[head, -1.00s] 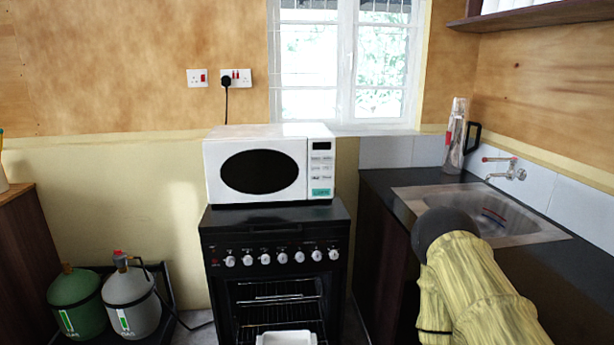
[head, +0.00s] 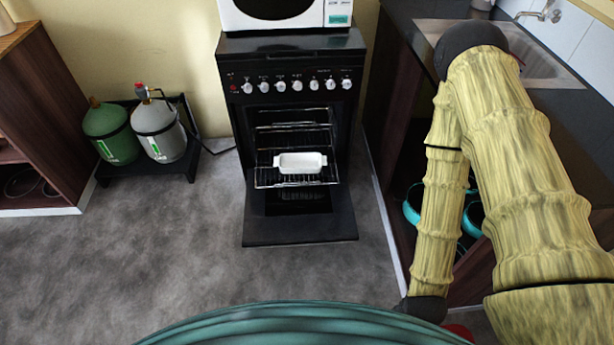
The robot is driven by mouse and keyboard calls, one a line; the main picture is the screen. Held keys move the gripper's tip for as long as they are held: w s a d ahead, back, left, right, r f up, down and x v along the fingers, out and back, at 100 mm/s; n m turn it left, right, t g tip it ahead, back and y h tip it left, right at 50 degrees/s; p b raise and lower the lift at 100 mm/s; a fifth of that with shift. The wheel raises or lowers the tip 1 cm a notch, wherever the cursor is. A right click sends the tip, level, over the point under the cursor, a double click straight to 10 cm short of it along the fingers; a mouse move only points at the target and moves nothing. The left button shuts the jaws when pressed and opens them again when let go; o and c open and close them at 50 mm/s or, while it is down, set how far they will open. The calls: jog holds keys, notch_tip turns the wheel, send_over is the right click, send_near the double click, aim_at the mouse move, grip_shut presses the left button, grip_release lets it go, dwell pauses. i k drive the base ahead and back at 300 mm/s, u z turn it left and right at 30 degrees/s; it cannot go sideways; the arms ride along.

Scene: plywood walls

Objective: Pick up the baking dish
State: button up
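The white baking dish (head: 300,163) is a small rectangular dish with end handles. It sits on a wire rack (head: 262,178) that sticks out of the open black oven (head: 290,62). The oven door (head: 300,228) is folded down flat in front. My bamboo-textured arm fills the right side of the head view and bends down near the counter. My gripper is not visible; the arm's lower end goes behind the green rounded shape at the bottom edge.
A white microwave (head: 283,12) stands on the oven. Green (head: 110,132) and grey (head: 158,130) gas cylinders stand at left beside a wooden cabinet (head: 40,110). A dark counter (head: 560,100) with sink is at right, with teal pots (head: 412,204) below. Grey floor (head: 180,240) before the oven is clear.

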aim_at(288, 163)
jog(key=z, duration=0.15)
jog(key=k, duration=0.4)
jog(key=u, duration=0.9)
jog(key=i, duration=1.75)
jog(key=z, duration=0.6)
